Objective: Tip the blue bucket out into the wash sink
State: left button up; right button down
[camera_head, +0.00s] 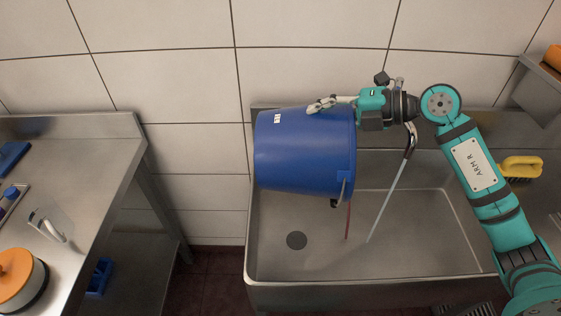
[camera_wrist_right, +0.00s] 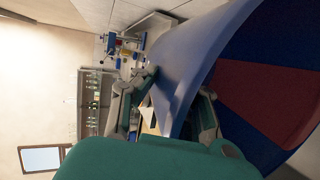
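The blue bucket (camera_head: 295,150) is tipped onto its side above the wash sink (camera_head: 300,265), with its mouth toward the right. My right gripper (camera_head: 333,103) is shut on the bucket's wall at the rim. In the right wrist view, its fingers (camera_wrist_right: 165,108) lie on both sides of the blue bucket wall (camera_wrist_right: 195,65), and dark red shows inside the bucket. A thin red stream (camera_head: 348,222) drops from the lower rim toward the sink basin. My left gripper is not in view.
A tap spout (camera_head: 411,140) sends a pale stream (camera_head: 387,203) into the sink. A drain (camera_head: 296,240) is in the basin floor. A yellow brush (camera_head: 520,167) sits at the right. A steel table (camera_head: 95,150) stands left, with an orange-lidded container (camera_head: 18,272).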

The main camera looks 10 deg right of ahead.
jog(key=shift+d+r, duration=0.1)
jog(key=shift+d, duration=0.05)
jog(key=shift+s+d+b, duration=0.1)
jog(key=shift+d+b, duration=0.1)
jog(key=shift+b, duration=0.15)
jog(key=shift+d+r+y, duration=0.1)
jog(key=shift+d+y, duration=0.05)
jog(key=shift+y, duration=0.15)
jog(key=shift+s+d+b, duration=0.1)
jog(key=shift+d+b, duration=0.25)
jog(key=shift+b, duration=0.35)
jog(key=shift+s+d+r+y+b, duration=0.1)
jog(key=shift+s+d+y+b, duration=0.05)
jog(key=shift+d+y+b, duration=0.2)
jog(key=shift+d+r+t, duration=0.1)
jog(key=shift+r+t, duration=0.05)
jog(key=shift+t, duration=0.15)
